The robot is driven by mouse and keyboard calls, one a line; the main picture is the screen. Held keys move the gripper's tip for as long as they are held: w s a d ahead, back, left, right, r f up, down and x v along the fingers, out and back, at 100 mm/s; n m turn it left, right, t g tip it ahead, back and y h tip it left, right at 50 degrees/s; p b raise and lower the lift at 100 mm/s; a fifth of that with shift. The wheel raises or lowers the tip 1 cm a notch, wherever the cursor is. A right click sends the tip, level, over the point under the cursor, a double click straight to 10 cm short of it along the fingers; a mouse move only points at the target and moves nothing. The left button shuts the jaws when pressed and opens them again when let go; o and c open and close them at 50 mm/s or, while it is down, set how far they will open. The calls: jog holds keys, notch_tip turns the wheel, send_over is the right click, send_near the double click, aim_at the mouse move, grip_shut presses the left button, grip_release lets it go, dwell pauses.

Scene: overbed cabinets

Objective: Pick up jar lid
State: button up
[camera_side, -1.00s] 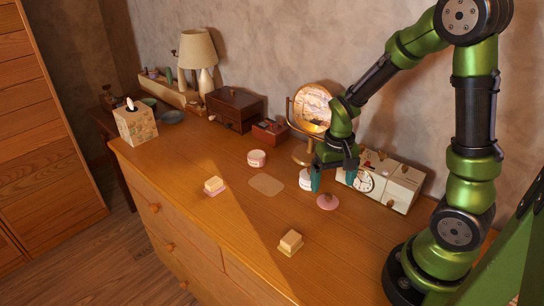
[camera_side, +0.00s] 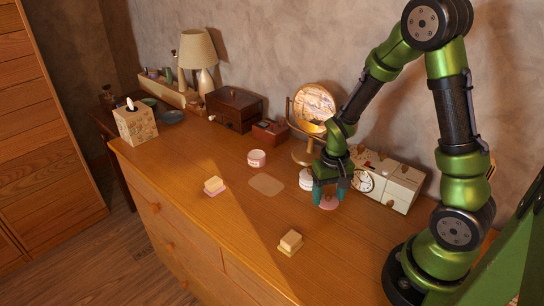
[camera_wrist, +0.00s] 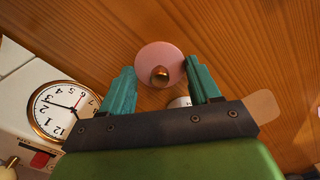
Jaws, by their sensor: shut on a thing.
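The jar lid (camera_side: 328,203) is a round pink disc; its brass knob shows in the wrist view, where the lid (camera_wrist: 150,54) lies between the teal fingertips. My gripper (camera_side: 330,192) points down over the lid, low at the tabletop, and is shut on it. The fingers (camera_wrist: 161,76) stand on either side of the lid, partly hiding it in the side view. The lid looks flat and at table level; I cannot tell whether it is lifted. A white round jar (camera_side: 306,183) stands just behind my gripper, partly hidden.
A cream box clock (camera_side: 390,183) stands close on the right, with a round mirror (camera_side: 314,104) behind. A pink-and-white tin (camera_side: 256,158), a pale flat mat (camera_side: 267,185) and two small blocks (camera_side: 214,185) (camera_side: 290,241) lie left and in front. The front wood is mostly clear.

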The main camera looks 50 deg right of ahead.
jog(key=shift+r, duration=0.1)
jog(key=shift+c, duration=0.2)
notch_tip(320, 180, up, 8)
jog(key=shift+r, duration=0.15)
jog(key=w+r, duration=0.1)
jog(key=r, duration=0.1)
send_near(257, 154)
jog(key=shift+f, duration=3.05)
jog(key=shift+f, duration=0.2)
